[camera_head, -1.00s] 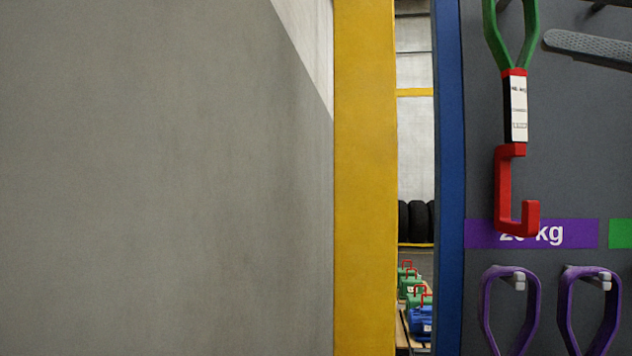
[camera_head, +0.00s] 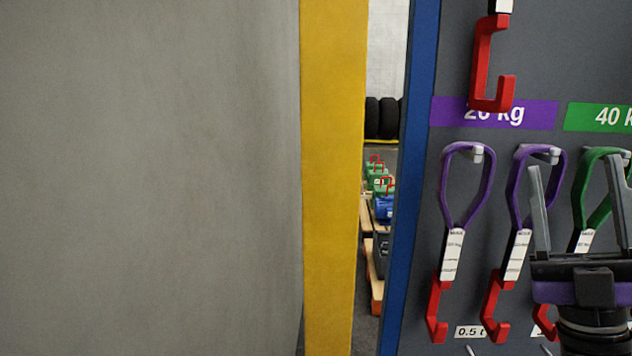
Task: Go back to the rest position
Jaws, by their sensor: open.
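My gripper (camera_head: 578,178) is at the lower right of the head view. Its two dark fingers point up and stand apart, with nothing held between them. It is in front of the grey tool board (camera_head: 570,55) and partly covers a green sling (camera_head: 598,195) with a white tag. Whether it touches the sling or board cannot be told. Two purple slings (camera_head: 467,190) with red hooks hang left of my gripper.
A red hook (camera_head: 487,70) hangs above, over the purple "20 kg" label (camera_head: 540,112). A blue board edge (camera_head: 412,150), a yellow post (camera_head: 333,180) and a grey wall (camera_head: 150,180) stand to the left.

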